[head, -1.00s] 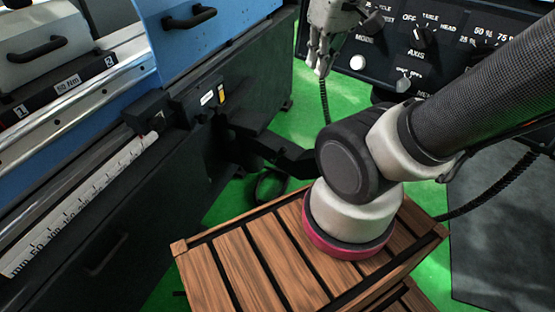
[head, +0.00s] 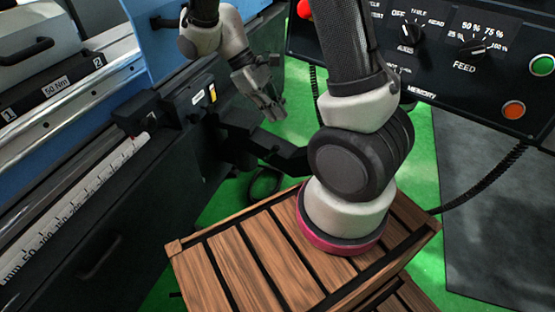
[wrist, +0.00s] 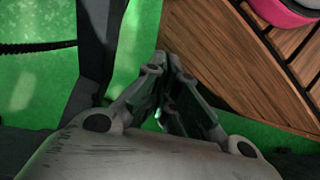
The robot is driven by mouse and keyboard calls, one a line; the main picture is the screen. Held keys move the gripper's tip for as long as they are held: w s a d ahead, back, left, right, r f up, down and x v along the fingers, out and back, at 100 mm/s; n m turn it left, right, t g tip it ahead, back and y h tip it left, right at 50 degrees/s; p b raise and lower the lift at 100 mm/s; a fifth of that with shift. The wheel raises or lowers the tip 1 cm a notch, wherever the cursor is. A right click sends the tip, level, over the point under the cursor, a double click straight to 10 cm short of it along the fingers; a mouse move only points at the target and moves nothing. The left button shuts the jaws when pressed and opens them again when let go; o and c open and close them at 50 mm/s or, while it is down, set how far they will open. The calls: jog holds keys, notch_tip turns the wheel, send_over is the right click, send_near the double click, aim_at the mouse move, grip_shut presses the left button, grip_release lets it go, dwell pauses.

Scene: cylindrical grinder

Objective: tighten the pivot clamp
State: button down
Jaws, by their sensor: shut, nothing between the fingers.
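My gripper (head: 266,104) is shut and empty, hanging in the air in front of the machine, above the black swing arm (head: 268,146) in the head view. In the wrist view my gripper (wrist: 170,95) shows with its fingers close together over green floor. No part can be made out for certain as the pivot clamp. Near my gripper, a dark block (head: 134,113) sits at the end of the millimetre scale (head: 70,205).
A control panel (head: 430,50) with knobs and buttons stands at the back right. A slatted wooden platform (head: 240,265) is in front; it also shows in the wrist view (wrist: 250,60). A cable (head: 495,185) hangs at the right. Green floor lies between machine and platform.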

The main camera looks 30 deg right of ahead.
notch_tip(320, 180, down, 14)
jog(key=w+r+n+g+h, duration=0.1)
jog(key=w+n+g+h, duration=0.1)
jog(key=n+h, duration=0.35)
jog(key=n+t+h, duration=0.7)
jog(key=n+t, duration=0.1)
jog(key=n, duration=1)
send_near(292, 162)
jog(key=s+a, duration=0.1)
jog(key=a, duration=0.3)
jog(key=shift+w+r+n, duration=0.15)
jog(key=shift+r+n, duration=0.25)
jog(key=shift+n, duration=0.35)
jog(key=shift+y, duration=0.25)
jog(key=d, duration=0.3)
jog(key=d+f, duration=0.1)
jog(key=d, duration=0.6)
jog(key=shift+w+f, duration=0.3)
jog(key=shift+w, duration=0.1)
jog(key=shift+w+a+r, duration=0.35)
jog(key=shift+w+r, duration=0.15)
jog(key=shift+w, duration=0.25)
jog(key=shift+w+a+r, duration=0.35)
jog(key=shift+w+r, duration=0.15)
jog(key=shift+w, duration=0.3)
